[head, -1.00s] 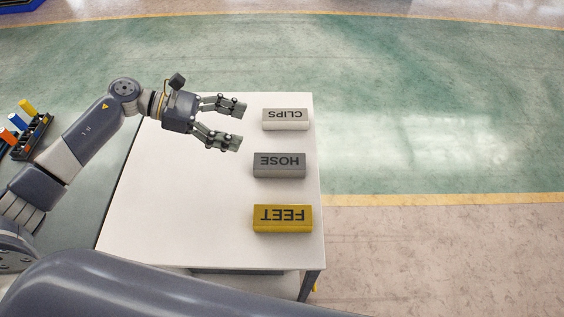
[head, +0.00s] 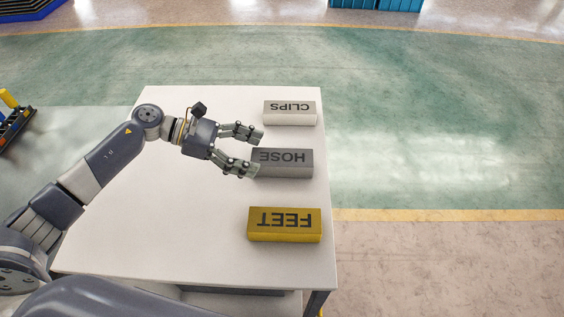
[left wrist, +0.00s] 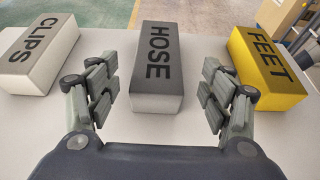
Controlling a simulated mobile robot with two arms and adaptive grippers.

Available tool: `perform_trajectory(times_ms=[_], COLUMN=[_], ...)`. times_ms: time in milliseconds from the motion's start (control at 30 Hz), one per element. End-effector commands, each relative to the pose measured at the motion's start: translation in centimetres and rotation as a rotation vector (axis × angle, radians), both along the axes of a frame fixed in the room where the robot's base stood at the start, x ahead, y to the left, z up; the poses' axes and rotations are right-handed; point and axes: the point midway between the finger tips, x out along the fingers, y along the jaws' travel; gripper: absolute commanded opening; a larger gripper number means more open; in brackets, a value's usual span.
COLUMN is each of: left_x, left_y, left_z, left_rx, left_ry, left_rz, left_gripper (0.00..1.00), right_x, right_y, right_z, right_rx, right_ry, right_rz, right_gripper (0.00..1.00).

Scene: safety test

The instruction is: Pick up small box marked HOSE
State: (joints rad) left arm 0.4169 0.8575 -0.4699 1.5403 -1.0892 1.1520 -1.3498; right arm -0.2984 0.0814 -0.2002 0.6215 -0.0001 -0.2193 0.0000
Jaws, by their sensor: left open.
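The small grey box marked HOSE (head: 285,163) lies on the white table (head: 160,220), between two other boxes. In the left wrist view the HOSE box (left wrist: 157,70) lies straight ahead, between the lines of my fingers. My left gripper (head: 258,152) is open and empty at the left end of the HOSE box. In the left wrist view its fingertips (left wrist: 160,84) are spread on either side of the box, apart from it. In the head view one finger overlaps the box's near left corner. My right gripper is not in view.
A white box marked CLIPS (head: 290,113) lies beyond the HOSE box, and a yellow box marked FEET (head: 284,225) lies on the near side. The table's right edge is close behind the boxes. The table's left part is clear.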

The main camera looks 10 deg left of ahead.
Motion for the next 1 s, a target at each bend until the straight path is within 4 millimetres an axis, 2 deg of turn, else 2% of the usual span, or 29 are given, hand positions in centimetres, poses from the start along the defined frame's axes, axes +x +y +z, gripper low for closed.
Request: perform_trajectory(times_ms=[100,333,500,600,933,967,1000], left_x=[0.4,0.7,1.3,1.6,1.7,1.7,1.7], left_y=[-1.7,-3.3,-5.6,-6.7,-7.3,-7.3,-7.3], left_z=[-0.4,-1.0,-1.5,-2.3,-2.9,-2.9,-2.9], left_rx=[-0.002,-0.001,-0.002,-0.002,0.001,0.001,0.001], left_ry=[0.001,0.001,0.002,0.001,0.0,0.0,0.0], left_rz=[-0.001,-0.001,-0.001,0.0,0.0,0.0,0.0], left_gripper=[0.73,0.73,0.73,0.73,0.73,0.69,0.6], right_x=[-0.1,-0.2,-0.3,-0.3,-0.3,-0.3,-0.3], right_y=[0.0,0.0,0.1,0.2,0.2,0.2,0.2], right_z=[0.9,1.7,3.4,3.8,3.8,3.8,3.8], right_rx=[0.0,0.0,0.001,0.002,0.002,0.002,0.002], right_ry=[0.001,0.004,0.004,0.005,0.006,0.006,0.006], right_rz=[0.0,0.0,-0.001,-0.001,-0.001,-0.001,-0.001], right_gripper=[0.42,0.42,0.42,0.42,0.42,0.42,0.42])
